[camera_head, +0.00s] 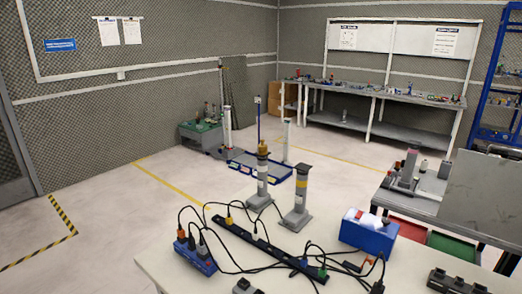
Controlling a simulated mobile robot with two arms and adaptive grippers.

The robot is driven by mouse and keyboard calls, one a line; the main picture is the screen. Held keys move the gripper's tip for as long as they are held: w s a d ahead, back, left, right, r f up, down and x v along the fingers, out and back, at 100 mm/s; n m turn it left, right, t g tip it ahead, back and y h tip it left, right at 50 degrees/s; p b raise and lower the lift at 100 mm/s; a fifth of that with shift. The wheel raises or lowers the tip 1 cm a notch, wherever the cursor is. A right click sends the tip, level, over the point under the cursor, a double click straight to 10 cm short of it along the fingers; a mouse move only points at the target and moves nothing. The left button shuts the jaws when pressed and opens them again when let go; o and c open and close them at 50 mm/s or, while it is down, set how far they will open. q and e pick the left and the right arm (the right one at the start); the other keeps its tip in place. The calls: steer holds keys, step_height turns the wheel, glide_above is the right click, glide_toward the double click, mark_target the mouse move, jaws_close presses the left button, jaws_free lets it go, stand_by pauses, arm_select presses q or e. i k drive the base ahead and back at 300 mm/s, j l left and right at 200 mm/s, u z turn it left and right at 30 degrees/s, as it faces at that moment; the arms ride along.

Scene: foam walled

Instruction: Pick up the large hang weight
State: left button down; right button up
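I cannot pick out the large hang weight for certain. Near the far edge of the pale table (165,262) two grey posts stand upright on grey bases. The left post (262,180) has a small brass-coloured piece (263,149) on top, which may be a weight; it is too small to tell. Neither of my grippers shows in the head view.
A black power strip (262,240) with cables, a blue box (195,255) with plugs and a blue bin (368,236) crowd the table. A dark object (456,282) sits at lower right. A grey bench (410,203) stands at right. Open floor lies at left.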

mark_target(262, 148)
steer(key=i+j+u, duration=0.4)
steer(key=j, duration=0.2)
steer(key=i+j+u, duration=0.25)
steer(key=j+u, duration=0.15)
steer(key=j, duration=0.15)
steer(key=i+j+u, duration=0.65)
steer(key=i+u, duration=0.15)
steer(key=i+z, duration=0.3)
steer(key=i, duration=0.2)
steer(key=i+j+z, duration=0.25)
steer(key=i, duration=0.2)
steer(key=i+z, duration=0.2)
steer(key=z, duration=0.25)
steer(key=i+z, duration=0.2)
steer(key=z, duration=0.25)
steer(key=i+z, duration=0.15)
steer(key=z, duration=0.3)
steer(key=i+j+z, duration=0.15)
steer(key=z, duration=0.3)
steer(key=i+j+z, duration=0.15)
steer(key=z, duration=0.3)
steer(key=j, duration=0.1)
